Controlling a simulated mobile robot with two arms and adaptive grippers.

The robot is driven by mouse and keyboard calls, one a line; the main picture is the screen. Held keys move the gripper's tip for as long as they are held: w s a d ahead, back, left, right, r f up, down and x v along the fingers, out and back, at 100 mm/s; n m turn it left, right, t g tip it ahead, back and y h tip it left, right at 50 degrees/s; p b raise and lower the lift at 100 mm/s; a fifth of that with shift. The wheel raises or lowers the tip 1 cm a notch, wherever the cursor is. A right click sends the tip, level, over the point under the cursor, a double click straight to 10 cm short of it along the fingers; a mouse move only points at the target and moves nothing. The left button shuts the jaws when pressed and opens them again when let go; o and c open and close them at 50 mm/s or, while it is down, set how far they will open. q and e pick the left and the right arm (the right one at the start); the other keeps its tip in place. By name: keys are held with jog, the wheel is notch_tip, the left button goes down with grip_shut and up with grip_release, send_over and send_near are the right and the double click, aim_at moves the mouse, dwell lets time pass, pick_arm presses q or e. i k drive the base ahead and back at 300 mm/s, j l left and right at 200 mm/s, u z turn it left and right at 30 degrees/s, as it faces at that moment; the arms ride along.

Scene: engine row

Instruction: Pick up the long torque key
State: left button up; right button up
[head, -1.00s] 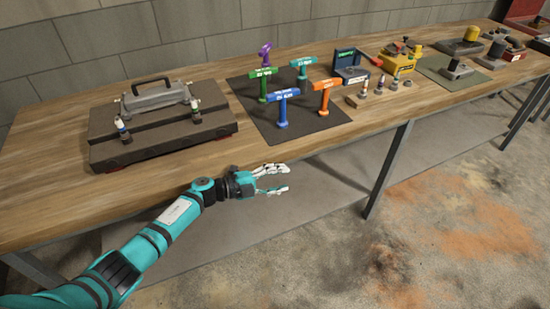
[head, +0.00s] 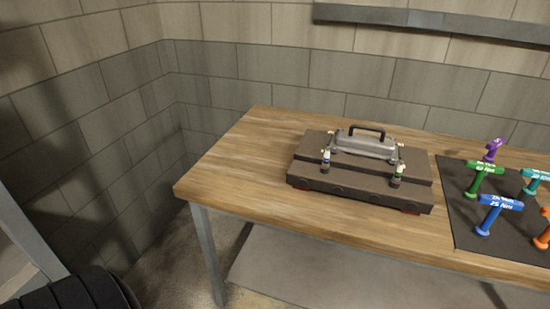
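Several T-shaped torque keys stand upright on a dark mat (head: 462,225) at the right of the head view. I see a purple key (head: 493,148), a green key (head: 482,168), a blue key (head: 499,202), a teal key (head: 534,177) and an orange key (head: 543,237). The teal and orange ones are partly cut off by the picture's edge. I cannot tell from here which is the long one. Neither of my grippers is in view.
A brown block (head: 345,187) with a grey handled cover (head: 367,146) and small fittings stands on the wooden bench (head: 240,170). The bench's left end is bare. A black ribbed object (head: 75,293) is at bottom left. Block walls stand behind and left.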

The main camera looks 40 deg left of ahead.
aim_at(527, 194)
jog(key=i+l+u, duration=0.1)
jog(key=u, duration=0.3)
jog(key=i+l+u, duration=0.1)
jog(key=u, duration=0.35)
jog(key=i+l+u, duration=0.15)
jog(key=u, duration=0.25)
jog(key=l+u, duration=0.2)
jog(key=u, duration=0.25)
jog(key=i+l+u, duration=0.25)
jog(key=l, duration=0.65)
jog(key=l+u, duration=0.2)
jog(key=l, duration=0.7)
jog(key=z, duration=2.25)
